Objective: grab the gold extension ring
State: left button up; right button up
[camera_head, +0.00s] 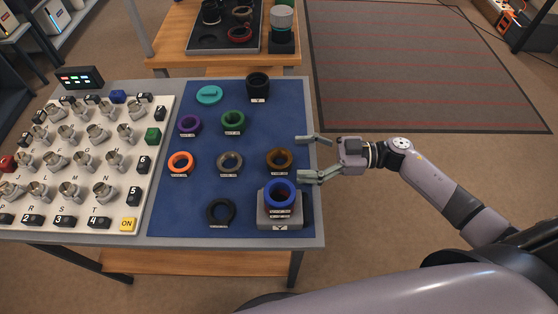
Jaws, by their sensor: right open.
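The gold extension ring (279,158) is a brownish-gold ring at the right side of the blue mat (205,202), with a small label at its front. My right gripper (303,157) is open and empty. It comes in from the right over the table's right edge, its fingers pointing left at the gold ring, one finger on the far side and one on the near side. The ring appears just beyond the fingertips, not between them. I cannot tell the gripper's exact height over the mat. My left gripper is not in view.
A blue ring (281,193) on a grey stand (279,221) is just in front of the gold ring. A grey ring (231,161) lies to its left, a green one (233,121) and a black cylinder (257,86) behind. A white board (77,211) with metal parts fills the left.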

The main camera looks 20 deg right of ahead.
aim_at(280, 158)
jog(key=shift+w+a+f, duration=0.1)
jog(key=shift+w+a, duration=0.05)
jog(key=shift+a, duration=0.4)
jog(key=b+x, duration=0.1)
jog(key=x, duration=0.4)
jog(key=shift+d, duration=0.1)
jog(key=shift+c, duration=0.3)
jog(key=shift+f, duration=0.1)
jog(key=c, duration=1.2)
jog(key=shift+c, duration=0.4)
